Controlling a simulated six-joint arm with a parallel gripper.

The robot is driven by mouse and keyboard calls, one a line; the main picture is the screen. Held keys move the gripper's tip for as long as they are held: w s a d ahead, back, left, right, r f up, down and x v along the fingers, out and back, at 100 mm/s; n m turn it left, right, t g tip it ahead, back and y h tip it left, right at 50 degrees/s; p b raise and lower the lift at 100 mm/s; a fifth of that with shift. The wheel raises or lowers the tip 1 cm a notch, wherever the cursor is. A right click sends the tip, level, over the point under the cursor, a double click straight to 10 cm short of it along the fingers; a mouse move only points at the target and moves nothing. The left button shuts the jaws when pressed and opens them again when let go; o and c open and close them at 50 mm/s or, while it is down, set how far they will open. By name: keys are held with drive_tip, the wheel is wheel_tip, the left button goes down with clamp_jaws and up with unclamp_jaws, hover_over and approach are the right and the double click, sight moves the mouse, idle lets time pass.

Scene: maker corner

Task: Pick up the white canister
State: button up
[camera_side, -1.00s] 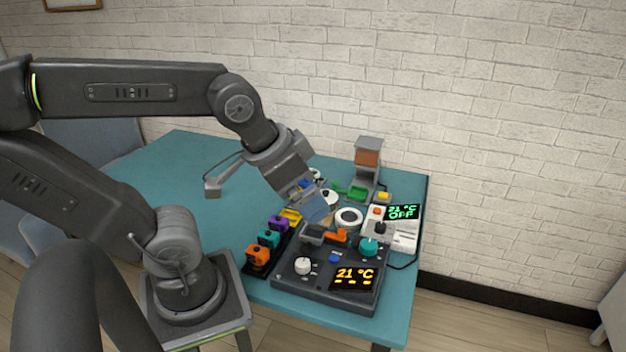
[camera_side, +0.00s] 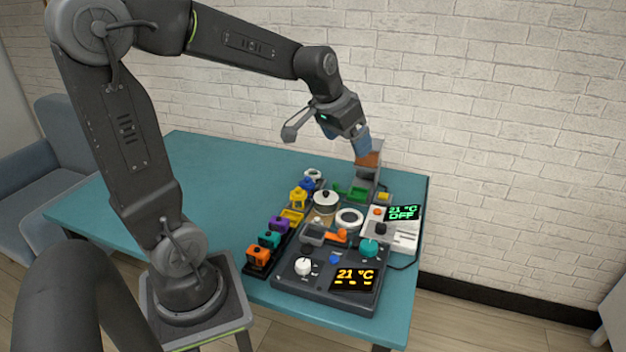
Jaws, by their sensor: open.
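I cannot tell for certain which thing is the white canister. A small white round thing (camera_side: 313,174) stands at the back of the row of coloured items, partly hidden by a blue one. A pot with a pale lid and dark knob (camera_side: 326,198) stands nearer, in the middle of the cluster. My gripper (camera_side: 364,156) is raised over the back right of the table, pointing down. It is open and appears empty. Its blue-grey fingers overlap the top of a grey stand (camera_side: 368,180) with a brown block; I cannot tell whether they touch.
Orange, teal, purple and yellow items (camera_side: 270,239) line the left of the cluster. A dark control panel (camera_side: 317,278) reading 21 °C is in front. A white ring (camera_side: 349,218) and a white device (camera_side: 393,236) sit at right. The left of the teal table (camera_side: 190,190) is clear.

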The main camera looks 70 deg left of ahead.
drive_tip(key=w+a+f+n, duration=0.1)
drive_tip(key=w+a+f, duration=0.25)
drive_tip(key=a, duration=0.55)
drive_tip(key=n+g+y, duration=0.1)
drive_tip(key=n, duration=0.2)
hover_over(313, 179)
drive_tip(key=s, duration=0.2)
wheel_tip(313, 179, down, 20)
drive_tip(key=f, duration=0.1)
drive_tip(key=shift+w+a+x, duration=0.1)
drive_tip(key=shift+a+x, duration=0.1)
drive_tip(key=shift+x, duration=1.2)
drive_tip(key=shift+w+a+x, duration=0.1)
drive_tip(key=shift+a+x, duration=0.05)
drive_tip(key=shift+x, duration=1.25)
drive_tip(key=shift+r, duration=0.15)
drive_tip(key=c, duration=1)
